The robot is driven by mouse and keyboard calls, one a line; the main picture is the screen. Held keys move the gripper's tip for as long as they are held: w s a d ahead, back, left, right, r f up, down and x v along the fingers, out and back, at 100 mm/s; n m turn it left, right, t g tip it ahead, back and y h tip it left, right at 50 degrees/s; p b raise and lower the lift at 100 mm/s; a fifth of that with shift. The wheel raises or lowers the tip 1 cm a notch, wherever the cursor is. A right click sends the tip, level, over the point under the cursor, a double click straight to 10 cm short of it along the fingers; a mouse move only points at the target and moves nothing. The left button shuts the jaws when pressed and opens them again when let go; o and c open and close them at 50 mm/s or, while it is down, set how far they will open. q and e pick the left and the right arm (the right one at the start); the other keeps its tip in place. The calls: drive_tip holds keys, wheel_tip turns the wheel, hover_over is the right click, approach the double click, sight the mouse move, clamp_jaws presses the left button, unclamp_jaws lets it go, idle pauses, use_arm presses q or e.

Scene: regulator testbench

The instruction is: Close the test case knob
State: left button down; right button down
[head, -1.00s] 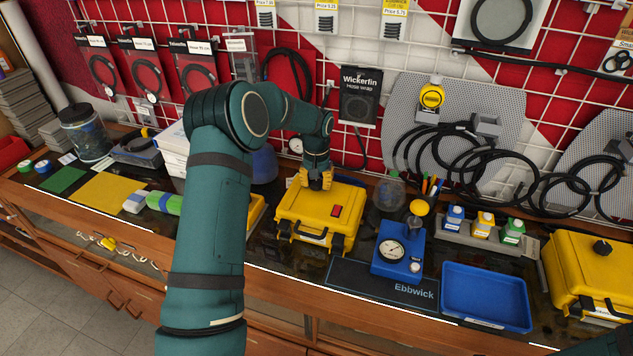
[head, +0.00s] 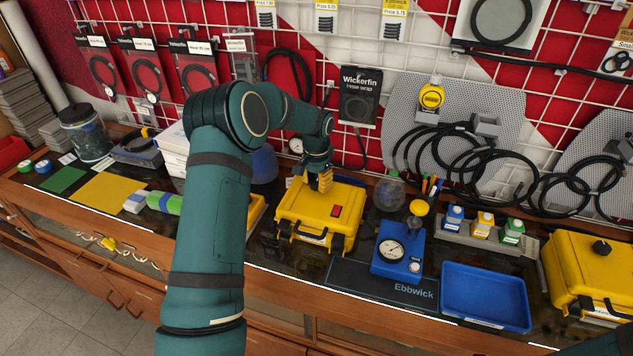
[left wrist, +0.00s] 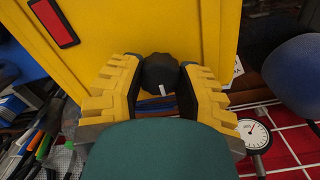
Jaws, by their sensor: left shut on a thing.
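The yellow test case (head: 304,222), with a red rocker switch (head: 336,211) on its lid, stands closed on the counter. My left gripper (head: 321,184) points down at the back of its lid. In the left wrist view, the black knob (left wrist: 160,72) with a small white mark sits between the yellow fingers of my left gripper (left wrist: 158,66). The fingers are shut on it from both sides. In the head view the fingers hide this knob. The red switch also shows in the left wrist view (left wrist: 54,22). My right gripper is not in view.
A blue gauge unit (head: 394,250) stands just right of the case, and a blue tray (head: 486,296) lies farther right. Another yellow case (head: 590,270) with a black knob (head: 601,247) is at the far right. Hanging hoses and a wire grid are behind.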

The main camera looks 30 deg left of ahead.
sight(316, 182)
use_arm(q)
drive_tip(key=c, duration=0.5)
unclamp_jaws()
drive_tip(key=shift+r, duration=0.1)
wheel_tip(316, 182, up, 12)
drive_tip(key=shift+f, duration=0.1)
drive_tip(key=shift+s+f, duration=0.1)
idle(0.5)
